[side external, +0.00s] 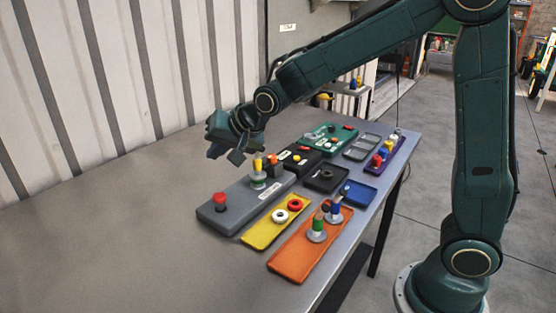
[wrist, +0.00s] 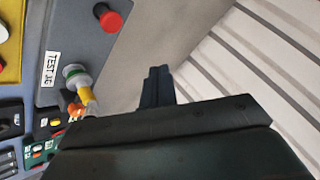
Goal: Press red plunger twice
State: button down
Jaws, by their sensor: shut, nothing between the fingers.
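The red plunger (side external: 221,201) is a red mushroom-shaped knob standing on the left end of a long grey panel (side external: 212,222). It also shows in the wrist view as a red round cap (wrist: 111,22) at the top, on the grey panel (wrist: 75,14). My gripper (side external: 222,149) is shut and empty. It is in the air above and behind the panel, apart from the red plunger. In the wrist view its closed dark fingers (wrist: 158,85) point over bare table beside the panel.
A yellow-topped post (side external: 258,172) stands at the panel's other end. A yellow tray (side external: 262,232) with rings and an orange tray (side external: 290,255) with pegs lie in front. A dark box, green panel (side external: 318,131) and blue tray (side external: 358,192) are to the right. The table's left side is clear.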

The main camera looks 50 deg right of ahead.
aim_at(222, 197)
jog(key=shift+f, duration=4.2)
